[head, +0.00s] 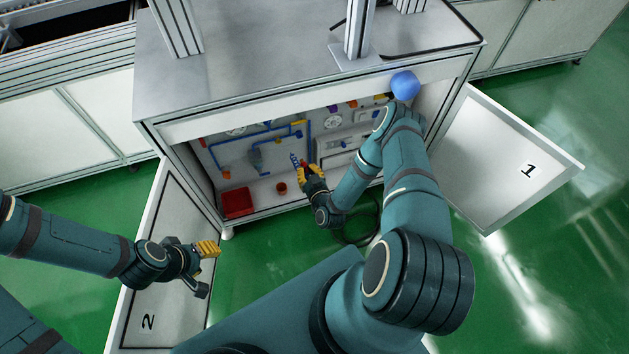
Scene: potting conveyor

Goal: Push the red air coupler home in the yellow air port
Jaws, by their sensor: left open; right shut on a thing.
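My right gripper (308,170) reaches into the open cabinet under the bench, its yellow fingers shut on a small red piece, which looks like the red air coupler (303,165). A short blue coiled line shows just beyond its fingertips. The fingers hide most of the coupler. The yellow air port cannot be picked out for certain; small yellow parts show on the cabinet's back panel, one at its upper middle (298,123). I cannot tell whether the coupler touches a port. My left gripper (205,268) is open and empty, outside the cabinet in front of door 2.
The cabinet doors marked 1 (510,160) and 2 (150,290) stand open on either side. A red bin (238,203) and a small red cup (281,188) sit on the cabinet floor. Blue pipes and gauges line the back panel. A blue ball (405,85) shows at the bench's front edge.

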